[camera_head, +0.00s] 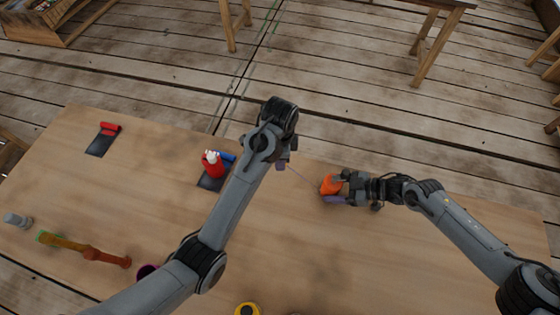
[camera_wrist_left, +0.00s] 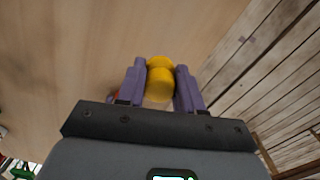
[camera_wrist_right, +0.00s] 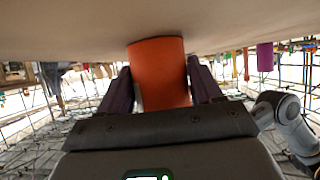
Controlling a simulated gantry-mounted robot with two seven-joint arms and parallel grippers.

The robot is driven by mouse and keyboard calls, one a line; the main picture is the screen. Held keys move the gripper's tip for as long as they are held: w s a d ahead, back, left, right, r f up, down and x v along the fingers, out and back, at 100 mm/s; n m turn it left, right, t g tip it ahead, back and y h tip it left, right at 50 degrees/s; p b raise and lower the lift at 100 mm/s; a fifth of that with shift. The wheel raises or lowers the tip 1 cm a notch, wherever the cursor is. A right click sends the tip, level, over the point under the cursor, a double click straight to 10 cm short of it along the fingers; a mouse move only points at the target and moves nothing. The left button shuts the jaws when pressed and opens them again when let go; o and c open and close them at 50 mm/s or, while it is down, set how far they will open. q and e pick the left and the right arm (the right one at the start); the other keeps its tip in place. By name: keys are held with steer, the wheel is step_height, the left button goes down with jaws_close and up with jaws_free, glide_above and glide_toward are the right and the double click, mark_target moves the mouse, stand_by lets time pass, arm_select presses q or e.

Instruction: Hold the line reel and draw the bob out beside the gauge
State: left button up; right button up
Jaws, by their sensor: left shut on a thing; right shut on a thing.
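My right gripper (camera_head: 332,190) is shut on the orange line reel (camera_head: 327,186), low over or at the table; the reel fills the space between the fingers in the right wrist view (camera_wrist_right: 158,70). My left gripper (camera_head: 283,163) is shut on the yellow bob (camera_wrist_left: 160,84), which sits between its purple fingers in the left wrist view. In the head view the bob is hidden by the left gripper. A thin line (camera_head: 304,179) runs between the two grippers. I cannot tell which thing is the gauge.
A red item (camera_head: 212,167) and a blue one (camera_head: 228,157) stand on a dark mat left of my left arm. A red piece (camera_head: 110,128) lies on another mat. The table's right is clear.

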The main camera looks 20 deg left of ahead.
stand_by(0.4)
arm_select(q)
steer(key=shift+f, duration=4.35)
steer(key=shift+a, duration=0.1)
steer(key=shift+s+a, duration=0.15)
steer(key=shift+a, duration=2)
steer(key=shift+s+a, duration=0.2)
steer(key=shift+a, duration=1.9)
steer(key=shift+s+a, duration=0.15)
steer(key=shift+a, duration=2)
steer(key=shift+d, duration=0.15)
steer(key=shift+d+f, duration=0.15)
steer(key=shift+d, duration=0.2)
steer(key=shift+d, duration=0.1)
